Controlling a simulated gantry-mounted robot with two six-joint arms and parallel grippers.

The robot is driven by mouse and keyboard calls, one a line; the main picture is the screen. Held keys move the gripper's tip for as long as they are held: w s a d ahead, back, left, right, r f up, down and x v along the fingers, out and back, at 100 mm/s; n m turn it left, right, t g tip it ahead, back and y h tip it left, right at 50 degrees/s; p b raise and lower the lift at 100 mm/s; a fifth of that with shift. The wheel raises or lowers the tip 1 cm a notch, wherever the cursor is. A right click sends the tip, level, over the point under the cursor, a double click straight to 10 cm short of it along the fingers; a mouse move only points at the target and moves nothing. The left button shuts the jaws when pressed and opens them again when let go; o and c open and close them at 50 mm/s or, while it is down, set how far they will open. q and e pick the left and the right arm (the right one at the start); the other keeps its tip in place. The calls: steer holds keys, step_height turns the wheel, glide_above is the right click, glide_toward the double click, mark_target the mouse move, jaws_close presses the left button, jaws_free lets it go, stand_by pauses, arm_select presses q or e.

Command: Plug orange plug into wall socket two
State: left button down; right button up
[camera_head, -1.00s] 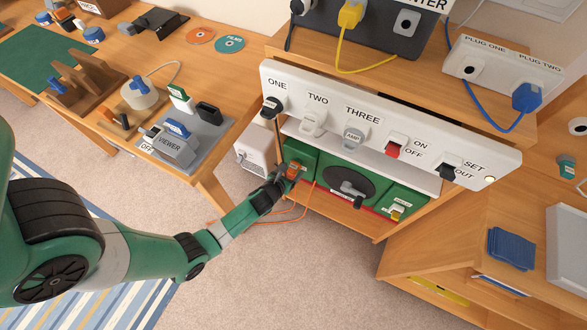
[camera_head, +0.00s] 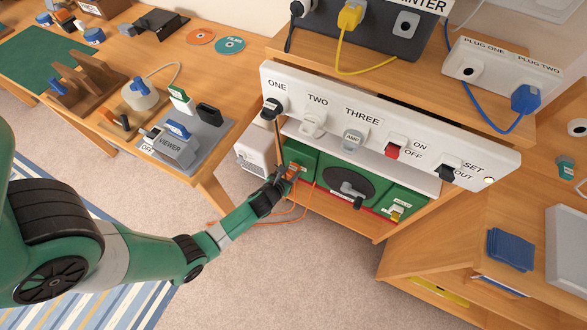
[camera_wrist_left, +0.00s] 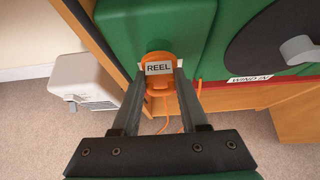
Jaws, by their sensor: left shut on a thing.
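My left gripper (camera_head: 284,177) is shut on the orange plug (camera_head: 291,171), low in front of the green reel box (camera_head: 306,157). In the left wrist view the plug (camera_wrist_left: 160,83), labelled REEL, sits between both fingers, with a round green boss just beyond it. I cannot tell whether plug and boss touch. Its orange cord hangs below. Wall socket two (camera_head: 313,122) is the white fitting under TWO on the white panel (camera_head: 231,75), above and right of the gripper; whether its face is free is unclear. My right gripper is not in view.
A black plug (camera_head: 272,108) with a black cord is at ONE, its cord hanging near the gripper. A grey AMP plug (camera_head: 352,138) is at THREE. A red switch (camera_head: 396,150) is farther right. A white box (camera_head: 256,150) stands left of the reel box.

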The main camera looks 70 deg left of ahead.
arm_select(q)
steer(key=shift+s+d, duration=0.3)
steer(key=shift+s, duration=0.05)
stand_by(0.3)
steer(key=shift+s+d+p, duration=0.35)
steer(key=shift+s+d, duration=0.4)
steer(key=shift+s, duration=0.2)
steer(key=shift+w+a, duration=1.2)
steer(key=shift+w, duration=0.3)
steer(key=shift+f, duration=0.1)
stand_by(0.5)
steer(key=c, duration=0.8)
jaws_free()
steer(key=o, duration=0.4)
steer(key=shift+w+a, duration=0.1)
steer(key=shift+o, duration=0.2)
